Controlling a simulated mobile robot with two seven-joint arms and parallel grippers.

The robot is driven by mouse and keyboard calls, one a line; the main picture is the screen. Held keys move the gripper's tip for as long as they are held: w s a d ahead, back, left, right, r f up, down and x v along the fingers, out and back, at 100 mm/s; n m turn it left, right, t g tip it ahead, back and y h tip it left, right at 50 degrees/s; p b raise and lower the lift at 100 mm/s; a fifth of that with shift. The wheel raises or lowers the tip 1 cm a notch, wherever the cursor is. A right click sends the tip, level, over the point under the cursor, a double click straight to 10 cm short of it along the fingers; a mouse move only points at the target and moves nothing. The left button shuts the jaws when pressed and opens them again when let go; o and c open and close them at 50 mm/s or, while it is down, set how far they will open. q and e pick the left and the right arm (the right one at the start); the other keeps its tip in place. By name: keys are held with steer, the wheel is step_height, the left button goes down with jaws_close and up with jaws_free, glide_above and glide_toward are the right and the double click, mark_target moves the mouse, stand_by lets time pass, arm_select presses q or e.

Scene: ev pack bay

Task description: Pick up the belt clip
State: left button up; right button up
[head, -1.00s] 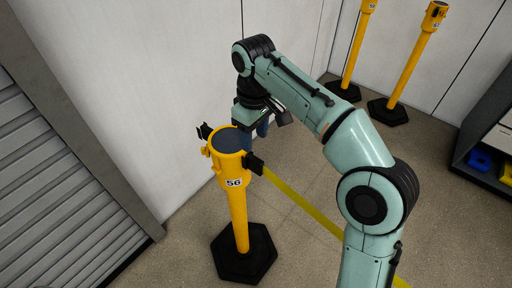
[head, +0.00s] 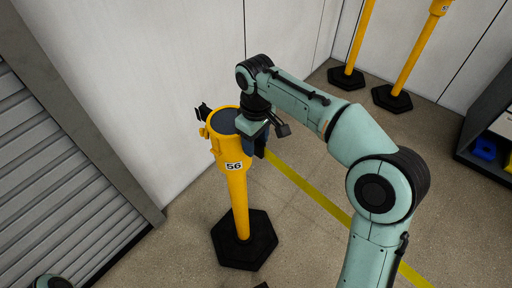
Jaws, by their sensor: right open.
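A yellow post (head: 237,190) marked 56 stands upright on a black base (head: 244,240). A black clip (head: 203,112) sticks out from the left of its head. A second black clip, probably the belt clip (head: 261,141), is at the right side of the head and mostly hidden by my right gripper. My right gripper (head: 252,143) points down at the head's right side, with its fingers around or beside that clip; I cannot tell which. It is open. My left gripper is not in view.
A yellow strip (head: 330,205) runs from near the post to the lower right. A white wall (head: 150,90) and a grey shutter (head: 60,190) stand at the left. Two more yellow posts (head: 360,38) (head: 418,55) stand at the back right, near a dark shelf (head: 470,140).

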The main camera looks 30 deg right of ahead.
step_height(320, 180, down, 2)
jaws_close()
steer(key=shift+r, duration=0.15)
